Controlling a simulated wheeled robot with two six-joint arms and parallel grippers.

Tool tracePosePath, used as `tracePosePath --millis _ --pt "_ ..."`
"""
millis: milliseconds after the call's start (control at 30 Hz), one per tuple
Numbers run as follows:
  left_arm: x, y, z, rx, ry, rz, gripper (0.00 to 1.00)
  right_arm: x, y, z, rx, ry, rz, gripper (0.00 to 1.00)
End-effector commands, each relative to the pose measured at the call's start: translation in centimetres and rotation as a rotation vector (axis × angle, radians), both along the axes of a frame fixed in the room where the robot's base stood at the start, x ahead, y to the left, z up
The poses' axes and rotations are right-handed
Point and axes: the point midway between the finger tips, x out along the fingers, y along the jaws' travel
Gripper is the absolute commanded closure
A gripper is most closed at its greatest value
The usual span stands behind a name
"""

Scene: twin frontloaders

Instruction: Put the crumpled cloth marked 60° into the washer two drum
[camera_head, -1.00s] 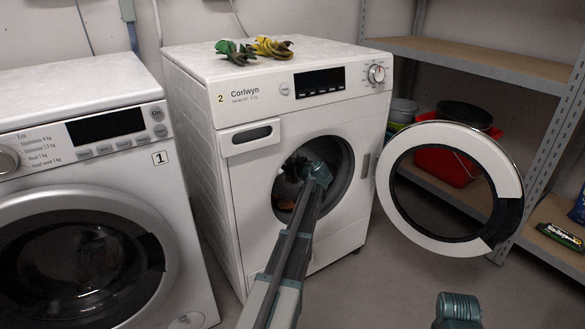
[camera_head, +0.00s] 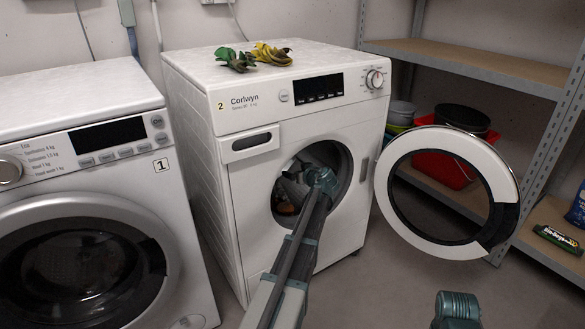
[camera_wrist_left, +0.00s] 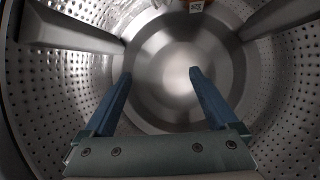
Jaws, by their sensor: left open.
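Washer two (camera_head: 255,165), white and marked 2, has its round door open to the right. My left arm reaches through its opening, with the wrist at the mouth of the drum (camera_head: 340,165). My left gripper (camera_wrist_left: 160,73) is inside the drum, open, with nothing between its blue fingers. A small orange-brown thing with a pale tag (camera_wrist_left: 196,5) shows at the top edge of the left wrist view. An orange patch (camera_head: 286,209) also shows low in the drum in the head view. It may be the cloth; I cannot read the tag. My right gripper is out of view.
The open door (camera_head: 450,190) of washer two stands out to the right. Green and yellow gloves (camera_head: 254,56) lie on top of the machine. Washer one (camera_head: 80,200) stands at left with its door shut. Shelves at right hold a red bucket (camera_head: 440,167) and a packet (camera_head: 556,238).

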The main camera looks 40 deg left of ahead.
Motion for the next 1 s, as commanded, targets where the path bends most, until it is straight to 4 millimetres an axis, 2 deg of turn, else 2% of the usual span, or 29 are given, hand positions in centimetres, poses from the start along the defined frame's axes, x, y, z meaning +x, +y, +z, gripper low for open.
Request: tracePosePath --millis 33,200,400,600,1000 --pt "-0.9 -1.2 1.0 0.001 0.001 -0.003 0.07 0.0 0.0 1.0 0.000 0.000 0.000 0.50" --pt "-2.5 -3.9 2.2 -0.001 0.001 -0.002 0.07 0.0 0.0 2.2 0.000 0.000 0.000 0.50" --pt "-3.7 -6.0 3.1 0.000 0.000 -0.001 0.07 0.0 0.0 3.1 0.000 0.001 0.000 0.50" --pt "-4.2 -6.8 3.4 0.000 0.000 0.001 0.07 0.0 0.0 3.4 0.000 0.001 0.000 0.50" --pt "-4.1 -6.8 3.4 0.000 0.000 0.001 0.07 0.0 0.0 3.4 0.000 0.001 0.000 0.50"
